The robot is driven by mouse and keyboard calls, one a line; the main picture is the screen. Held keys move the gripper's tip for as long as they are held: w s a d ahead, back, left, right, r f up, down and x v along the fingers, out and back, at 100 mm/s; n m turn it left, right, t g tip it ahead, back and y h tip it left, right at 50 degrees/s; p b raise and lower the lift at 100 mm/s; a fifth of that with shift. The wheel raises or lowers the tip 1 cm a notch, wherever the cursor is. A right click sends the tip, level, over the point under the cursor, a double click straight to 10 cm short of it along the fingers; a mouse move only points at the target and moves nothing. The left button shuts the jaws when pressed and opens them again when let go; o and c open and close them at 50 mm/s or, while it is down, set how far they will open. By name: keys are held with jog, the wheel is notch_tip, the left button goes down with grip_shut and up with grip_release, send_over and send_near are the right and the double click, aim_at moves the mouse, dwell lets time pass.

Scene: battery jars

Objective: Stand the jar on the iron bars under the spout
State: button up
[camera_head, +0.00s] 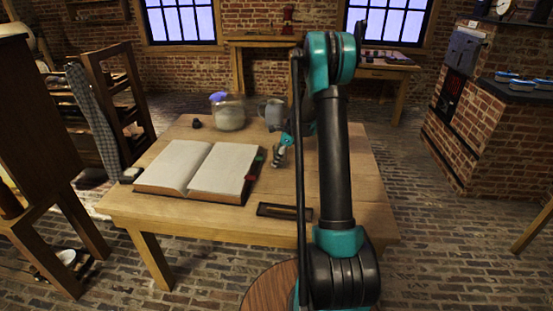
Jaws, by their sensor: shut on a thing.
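My gripper (279,158) is low over the table (345,190), right of the open book, pointing down. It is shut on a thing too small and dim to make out. A clear glass jar (229,117) with a purple-tinted top stands upright at the back of the table. It is apart from the fingers, behind and left of them. A grey jug-like vessel (271,113) stands to its right, partly hidden by my arm. I cannot make out the iron bars or the spout in this view.
An open book (205,170) covers the table's left middle. A dark narrow tray (285,211) lies near the front edge. A small dark object (196,123) sits at the back left. A brick structure (490,115) stands at right. Brick floor is clear between it and the table.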

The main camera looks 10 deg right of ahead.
jog(key=o, duration=0.8)
jog(key=shift+f, duration=0.1)
jog(key=o, duration=0.5)
